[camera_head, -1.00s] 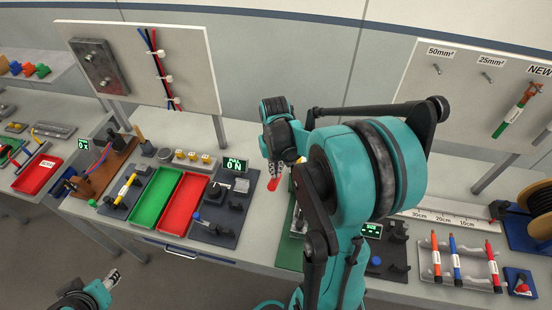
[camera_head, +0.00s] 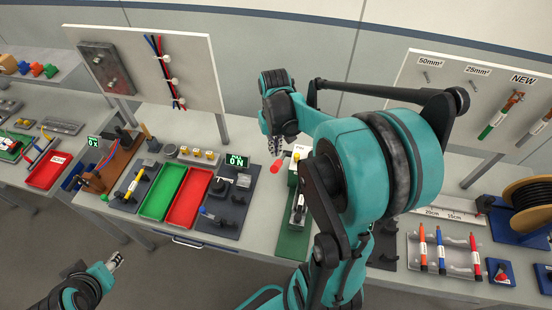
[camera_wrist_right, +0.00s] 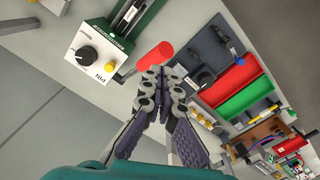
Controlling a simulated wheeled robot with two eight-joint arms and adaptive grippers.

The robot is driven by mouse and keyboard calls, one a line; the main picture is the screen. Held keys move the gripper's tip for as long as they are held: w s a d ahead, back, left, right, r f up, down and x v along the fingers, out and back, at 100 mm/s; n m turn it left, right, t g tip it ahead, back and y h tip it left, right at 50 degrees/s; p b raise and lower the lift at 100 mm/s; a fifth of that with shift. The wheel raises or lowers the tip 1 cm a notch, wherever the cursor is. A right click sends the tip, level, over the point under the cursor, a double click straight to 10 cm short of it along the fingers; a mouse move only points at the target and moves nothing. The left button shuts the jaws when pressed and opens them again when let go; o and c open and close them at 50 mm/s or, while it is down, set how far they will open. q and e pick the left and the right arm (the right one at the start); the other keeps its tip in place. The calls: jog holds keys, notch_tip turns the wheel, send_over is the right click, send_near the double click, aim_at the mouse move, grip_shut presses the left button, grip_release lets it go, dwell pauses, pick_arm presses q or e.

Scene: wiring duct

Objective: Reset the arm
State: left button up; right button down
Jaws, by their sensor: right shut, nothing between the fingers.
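My right gripper (camera_head: 277,146) is shut and empty, just above the red handle (camera_head: 276,167) of a bench device. In the right wrist view its fingertips (camera_wrist_right: 163,82) are together, close beside the red handle (camera_wrist_right: 155,60); I cannot tell whether they touch. The device (camera_wrist_right: 95,58) has a white body with a black knob and a yellow button, joined to a green base (camera_head: 292,240). My right arm hides part of it in the head view. My left gripper (camera_head: 115,261) hangs low at the left, in front of the bench and away from everything; its opening is unclear.
Left of the device are a grey fixture plate (camera_head: 229,218) with a display, a red tray (camera_head: 207,180) and a green tray (camera_head: 181,178). To the right lie a rack with several cables (camera_head: 446,267) and a cable spool (camera_head: 531,197). Upright panels stand behind.

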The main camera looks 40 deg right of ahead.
dwell(0.5)
jog(key=s+a+f+n+t+b, duration=0.2)
jog(key=a+f+b, duration=0.6)
jog(key=b, duration=0.5)
jog(key=s+a+f+n+t+b, duration=0.2)
jog(key=s+a+f+t+b, duration=0.2)
jog(key=a+f+b, duration=0.5)
notch_tip(320, 180, down, 4)
jog(key=t+b, duration=0.1)
jog(key=b, duration=0.4)
jog(key=shift+r, duration=0.1)
jog(key=shift+d, duration=0.1)
